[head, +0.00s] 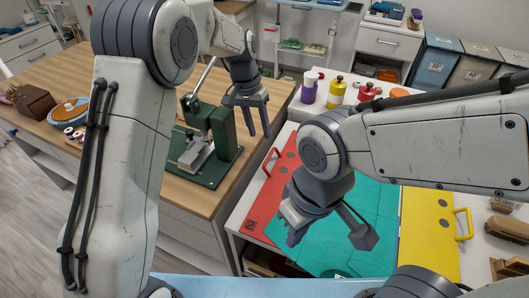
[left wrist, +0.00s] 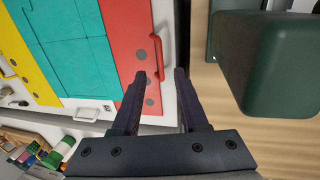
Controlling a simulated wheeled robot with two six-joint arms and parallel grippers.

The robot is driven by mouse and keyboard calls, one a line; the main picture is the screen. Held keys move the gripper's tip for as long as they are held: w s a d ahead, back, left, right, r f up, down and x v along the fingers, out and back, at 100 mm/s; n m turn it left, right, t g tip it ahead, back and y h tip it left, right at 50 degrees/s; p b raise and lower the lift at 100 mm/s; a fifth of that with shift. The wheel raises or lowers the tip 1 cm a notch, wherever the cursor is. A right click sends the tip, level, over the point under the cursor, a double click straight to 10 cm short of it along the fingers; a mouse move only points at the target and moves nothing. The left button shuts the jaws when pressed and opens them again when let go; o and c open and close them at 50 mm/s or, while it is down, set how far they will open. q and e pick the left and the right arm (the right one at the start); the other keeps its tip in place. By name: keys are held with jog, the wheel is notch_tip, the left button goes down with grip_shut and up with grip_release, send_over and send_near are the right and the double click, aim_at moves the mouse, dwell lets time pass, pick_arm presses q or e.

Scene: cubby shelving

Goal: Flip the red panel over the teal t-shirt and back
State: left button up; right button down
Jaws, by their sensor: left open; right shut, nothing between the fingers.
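The red panel (head: 262,222) lies flat at the left side of the folding board, with a red handle (head: 268,163) on its outer edge. The teal t-shirt (head: 372,205) lies flat between the red panel and the yellow panel (head: 428,240). My left gripper (head: 256,128) is open and empty, up and left of the handle in the head view. In the left wrist view its fingers (left wrist: 160,74) point toward the red panel (left wrist: 126,25) and its handle (left wrist: 165,35), apparently short of it. My right gripper (head: 330,232) is shut and empty above the t-shirt, hiding part of it.
A green press (head: 208,145) stands on the wooden table (head: 170,90) close to my left gripper; its green body (left wrist: 262,65) fills the right of the left wrist view. Bottles (head: 337,92) stand behind the board. Small boxes (head: 507,228) lie at the right.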

pick_arm(q)
jog(key=f, duration=0.3)
jog(key=d+f, duration=0.1)
jog(key=f, duration=0.2)
jog(key=s+f+p, duration=0.1)
jog(key=f, duration=0.2)
jog(key=shift+d+f, duration=0.3)
jog(key=shift+d, duration=0.05)
grip_shut()
dwell(0.9)
